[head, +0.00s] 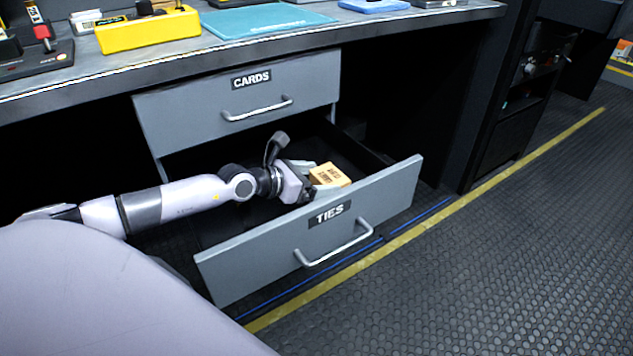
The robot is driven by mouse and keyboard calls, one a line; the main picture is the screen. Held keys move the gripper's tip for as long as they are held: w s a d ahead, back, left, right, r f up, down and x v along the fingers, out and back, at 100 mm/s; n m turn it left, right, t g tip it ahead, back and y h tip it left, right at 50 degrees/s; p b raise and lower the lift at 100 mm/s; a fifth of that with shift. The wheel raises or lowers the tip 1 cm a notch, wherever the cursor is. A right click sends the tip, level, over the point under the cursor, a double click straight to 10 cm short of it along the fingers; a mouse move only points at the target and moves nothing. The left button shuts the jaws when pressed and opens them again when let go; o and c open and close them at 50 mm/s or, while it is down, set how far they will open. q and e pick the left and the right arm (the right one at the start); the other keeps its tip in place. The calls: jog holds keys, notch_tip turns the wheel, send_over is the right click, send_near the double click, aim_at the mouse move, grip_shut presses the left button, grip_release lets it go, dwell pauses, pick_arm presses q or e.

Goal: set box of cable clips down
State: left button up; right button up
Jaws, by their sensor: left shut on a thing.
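The box of cable clips (329,174) is a small tan box with dark print on its face. It shows inside the outline of the open drawer labelled TIES (390,192), close behind the drawer front. My left gripper (309,182) reaches in from the left over the drawer and is shut on the box. The box's lower part is hidden by the drawer front, so I cannot tell whether it touches the drawer floor. My right gripper is not in view.
A closed drawer labelled CARDS (190,107) is above the open one. The worktop (300,40) holds a yellow case (148,30) and a teal mat (265,20). A dark rack (510,110) stands at right. The floor (510,240) at right is clear.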

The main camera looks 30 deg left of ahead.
pick_arm(q)
jog(key=shift+f, duration=0.15)
jog(key=o, duration=0.8)
jog(key=shift+s+r, duration=0.1)
jog(key=shift+r, duration=0.2)
jog(key=p+v, duration=0.3)
jog(key=v, duration=0.7)
jog(key=shift+s+a+r+p, duration=0.2)
jog(key=shift+s+r+p, duration=0.15)
jog(key=shift+s, duration=0.35)
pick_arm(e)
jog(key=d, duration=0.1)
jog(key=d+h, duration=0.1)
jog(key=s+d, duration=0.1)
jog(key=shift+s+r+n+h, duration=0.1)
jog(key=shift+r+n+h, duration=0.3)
